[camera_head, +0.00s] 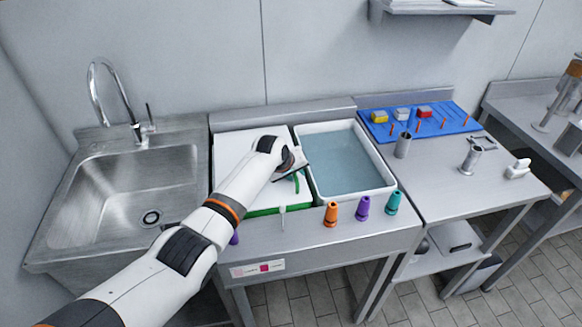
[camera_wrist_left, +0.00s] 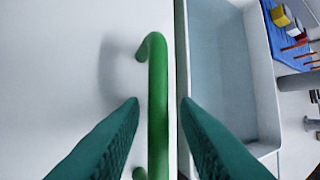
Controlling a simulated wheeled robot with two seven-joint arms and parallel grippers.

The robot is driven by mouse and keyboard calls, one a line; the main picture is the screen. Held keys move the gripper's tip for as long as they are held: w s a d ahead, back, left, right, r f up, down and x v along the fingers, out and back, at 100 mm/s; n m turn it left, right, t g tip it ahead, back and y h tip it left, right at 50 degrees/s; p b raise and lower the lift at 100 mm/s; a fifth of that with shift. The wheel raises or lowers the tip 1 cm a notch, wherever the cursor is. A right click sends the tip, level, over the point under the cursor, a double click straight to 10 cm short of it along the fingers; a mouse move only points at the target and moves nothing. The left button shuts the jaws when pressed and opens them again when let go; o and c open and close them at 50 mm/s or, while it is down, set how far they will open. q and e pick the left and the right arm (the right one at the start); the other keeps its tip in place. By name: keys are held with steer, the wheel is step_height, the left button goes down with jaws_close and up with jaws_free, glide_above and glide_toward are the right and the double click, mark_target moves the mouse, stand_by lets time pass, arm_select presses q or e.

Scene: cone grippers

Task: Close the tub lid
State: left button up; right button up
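The tub (camera_head: 388,178) is a white open basin with clear bluish liquid, set in the steel counter. A flat white lid (camera_head: 232,147) with a green front edge lies just left of it. The lid's green bar handle (camera_head: 297,184) is near its right edge, beside the tub; it also shows in the left wrist view (camera_wrist_left: 157,95). My left gripper (camera_head: 294,170) is over the handle. In the left wrist view its teal fingers (camera_wrist_left: 160,103) are open, one on each side of the handle, with gaps visible. My right gripper is not in view.
Orange (camera_head: 331,214), purple (camera_head: 363,207) and teal (camera_head: 393,202) cones stand along the counter's front edge. A steel sink (camera_head: 130,185) is at the left. A blue board (camera_head: 440,122) with pegs and blocks, and metal cups (camera_head: 402,145), are to the right.

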arm_select(q)
steer(key=shift+s+a+r, duration=0.15)
steer(key=shift+s+a, duration=0.1)
steer(key=shift+a, duration=0.05)
steer(key=v, duration=1.1)
steer(key=shift+d+r, duration=0.15)
steer(key=shift+d, duration=0.15)
